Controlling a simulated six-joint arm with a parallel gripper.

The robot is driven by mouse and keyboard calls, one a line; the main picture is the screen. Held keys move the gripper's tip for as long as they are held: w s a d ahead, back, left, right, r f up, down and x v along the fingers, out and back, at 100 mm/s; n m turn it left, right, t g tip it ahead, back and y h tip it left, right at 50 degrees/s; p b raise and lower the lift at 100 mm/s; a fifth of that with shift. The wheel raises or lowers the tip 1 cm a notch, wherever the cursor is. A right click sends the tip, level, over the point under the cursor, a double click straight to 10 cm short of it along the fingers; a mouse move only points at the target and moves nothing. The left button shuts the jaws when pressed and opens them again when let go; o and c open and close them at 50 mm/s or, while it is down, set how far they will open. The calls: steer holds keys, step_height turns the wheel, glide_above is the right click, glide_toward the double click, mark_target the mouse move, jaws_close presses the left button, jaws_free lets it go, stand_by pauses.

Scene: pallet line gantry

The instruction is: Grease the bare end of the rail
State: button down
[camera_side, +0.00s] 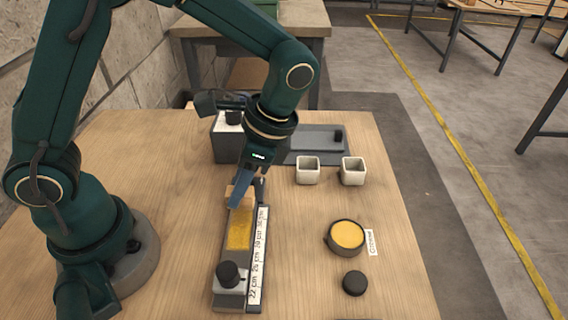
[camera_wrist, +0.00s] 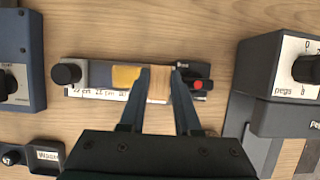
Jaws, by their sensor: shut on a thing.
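The rail (camera_side: 228,302) lies lengthwise on the table, a dark bar with a black knob at its near end and a white strip of centimetre marks along its right side. Yellow grease (camera_side: 239,232) covers its middle; it also shows in the wrist view (camera_wrist: 125,76). My gripper (camera_side: 238,200) is over the far part of the rail, shut on a tan block (camera_wrist: 160,84) just beyond the yellow. Whether the block touches the rail, and what surface lies under it, I cannot tell. A round dark pot of yellow grease (camera_side: 347,235) stands to the right, open.
A black round lid (camera_side: 354,283) lies near the pot. Two pale cups (camera_side: 307,170) (camera_side: 352,171) stand behind it. A grey tray (camera_side: 318,141) and a knobbed box (camera_side: 226,146) are at the back. A red button (camera_wrist: 198,85) sits at the rail's right end in the wrist view.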

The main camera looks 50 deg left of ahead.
steer(key=shift+f, duration=0.5)
steer(key=shift+s+d+f, duration=0.25)
steer(key=shift+d+f, duration=0.05)
steer(key=shift+f, duration=0.25)
steer(key=shift+s+d+f, duration=0.1)
steer(key=shift+s+d, duration=0.5)
steer(key=shift+s, duration=0.05)
steer(key=shift+w+a, duration=0.85)
steer(key=shift+w, duration=0.05)
steer(key=shift+w+r, duration=0.1)
steer(key=shift+r, duration=3.95)
